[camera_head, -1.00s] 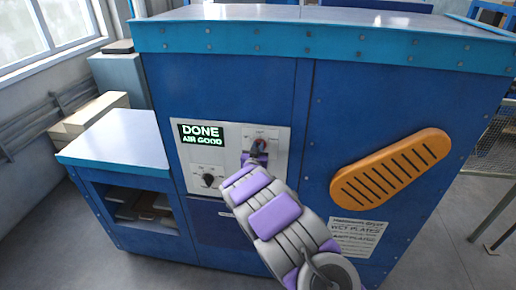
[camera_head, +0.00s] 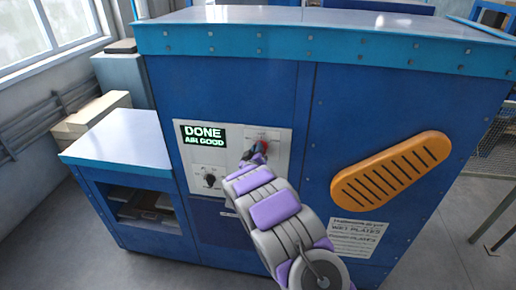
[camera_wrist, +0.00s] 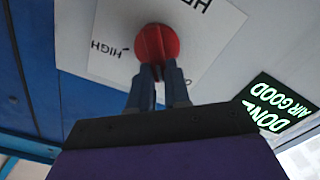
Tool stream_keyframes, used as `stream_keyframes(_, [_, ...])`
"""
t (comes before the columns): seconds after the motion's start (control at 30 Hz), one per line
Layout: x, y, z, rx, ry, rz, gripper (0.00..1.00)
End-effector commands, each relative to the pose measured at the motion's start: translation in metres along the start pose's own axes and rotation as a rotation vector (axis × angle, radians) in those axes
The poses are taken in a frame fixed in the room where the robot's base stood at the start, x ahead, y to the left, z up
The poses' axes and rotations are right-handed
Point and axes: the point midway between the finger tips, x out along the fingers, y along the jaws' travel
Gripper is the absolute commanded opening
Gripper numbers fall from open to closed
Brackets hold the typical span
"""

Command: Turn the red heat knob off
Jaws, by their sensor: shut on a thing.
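The red heat knob (camera_wrist: 157,43) shows clearly in the wrist view, on a white label plate (camera_wrist: 97,66) with "HIGH" printed to its left. Another word right of the knob is mostly hidden by a finger. In the head view the red knob (camera_head: 263,145) is small and partly covered by my gripper. My gripper (camera_wrist: 158,76) is shut on the knob, with a dark finger at each side of its lower part. It also shows in the head view (camera_head: 258,151). I cannot tell exactly where the knob points.
The knob is on the front of a big blue dryer (camera_head: 230,90). A display (camera_head: 204,136) reads "DONE AIR GOOD". A black knob (camera_head: 209,180) is lower left. A low side table (camera_head: 118,138) stands at left.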

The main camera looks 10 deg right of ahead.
Motion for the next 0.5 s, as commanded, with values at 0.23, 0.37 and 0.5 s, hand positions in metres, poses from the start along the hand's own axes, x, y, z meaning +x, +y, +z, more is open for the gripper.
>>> stream_keyframes(0.23, [-0.0003, -0.0052, -0.0030, -0.205, 0.004, -0.003, 0.00])
stream_keyframes(0.37, [-0.0002, -0.0073, -0.0023, -0.289, 0.004, -0.003, 0.00])
stream_keyframes(0.5, [-0.0002, -0.0089, -0.0012, -0.358, 0.004, -0.003, 0.00])
